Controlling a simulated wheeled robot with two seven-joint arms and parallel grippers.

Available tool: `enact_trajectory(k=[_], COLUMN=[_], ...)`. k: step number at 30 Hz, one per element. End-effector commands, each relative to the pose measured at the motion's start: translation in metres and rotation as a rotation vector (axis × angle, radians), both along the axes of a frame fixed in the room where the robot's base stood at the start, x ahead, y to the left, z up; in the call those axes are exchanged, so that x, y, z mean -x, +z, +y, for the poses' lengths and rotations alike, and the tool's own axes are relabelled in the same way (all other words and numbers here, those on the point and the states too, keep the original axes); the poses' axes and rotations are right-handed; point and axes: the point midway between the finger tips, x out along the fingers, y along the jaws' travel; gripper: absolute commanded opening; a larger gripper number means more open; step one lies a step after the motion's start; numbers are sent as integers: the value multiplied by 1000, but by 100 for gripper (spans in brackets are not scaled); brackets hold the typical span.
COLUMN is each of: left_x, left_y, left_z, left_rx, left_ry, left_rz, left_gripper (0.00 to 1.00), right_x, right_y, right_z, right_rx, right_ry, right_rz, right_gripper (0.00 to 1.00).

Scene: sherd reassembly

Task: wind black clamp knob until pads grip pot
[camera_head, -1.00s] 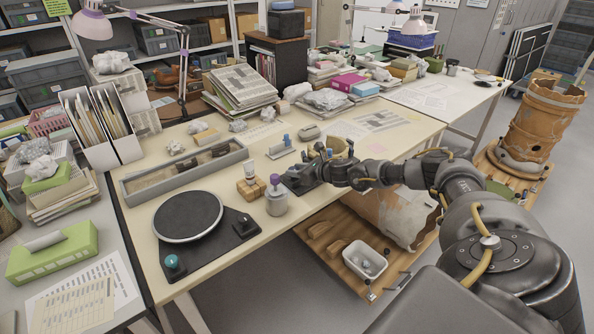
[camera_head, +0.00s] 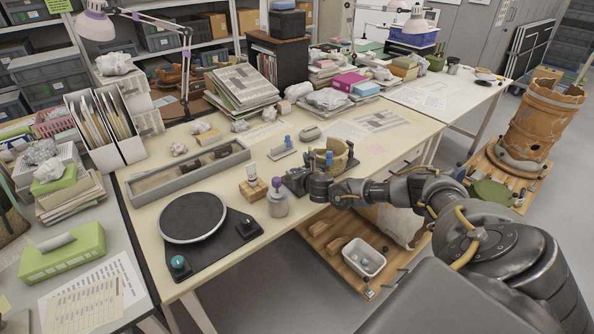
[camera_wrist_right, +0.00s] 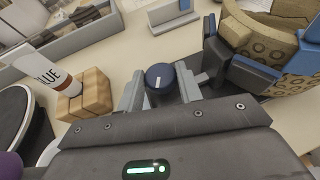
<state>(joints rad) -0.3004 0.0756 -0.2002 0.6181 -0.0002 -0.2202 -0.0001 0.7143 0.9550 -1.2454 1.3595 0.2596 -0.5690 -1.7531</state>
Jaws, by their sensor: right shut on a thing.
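The dark clamp knob (camera_wrist_right: 160,76) with a white mark sits between the two grey fingers of my right gripper (camera_wrist_right: 161,90) in the right wrist view. The gripper is shut on it. In the head view my right gripper (camera_head: 294,182) is low over the table's front part, and the knob is hidden. The clamp (camera_wrist_right: 240,72) has blue-faced jaws beside the tan pot (camera_wrist_right: 262,38), which has ring patterns. The pot (camera_head: 340,152) stands just behind my wrist in the head view. I cannot tell whether the pads touch it. My left gripper is out of view.
A glue bottle (camera_wrist_right: 45,72) stands in a wooden block (camera_wrist_right: 92,95) left of the gripper. A purple-topped jar (camera_head: 277,202) is close to the gripper's left. A turntable (camera_head: 192,217) lies further left. A grey tray (camera_head: 190,172) lies behind.

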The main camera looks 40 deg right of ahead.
Motion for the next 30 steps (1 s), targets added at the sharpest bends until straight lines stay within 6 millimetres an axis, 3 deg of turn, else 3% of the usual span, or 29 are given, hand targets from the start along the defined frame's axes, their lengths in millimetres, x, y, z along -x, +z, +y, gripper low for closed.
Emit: enact_trajectory(k=[21,22,26,30], left_x=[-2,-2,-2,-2], left_y=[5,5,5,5], left_z=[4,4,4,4], left_rx=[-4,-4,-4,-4], left_ry=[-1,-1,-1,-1], left_rz=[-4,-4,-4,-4], left_gripper=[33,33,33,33], right_x=[-1,-1,-1,-1], right_y=[1,1,1,0], right_z=[1,0,1,1], right_rx=[2,1,1,1], right_ry=[-88,-88,-87,-87], right_rz=[-1,-2,-2,-1], right_gripper=[13,39,56,57])
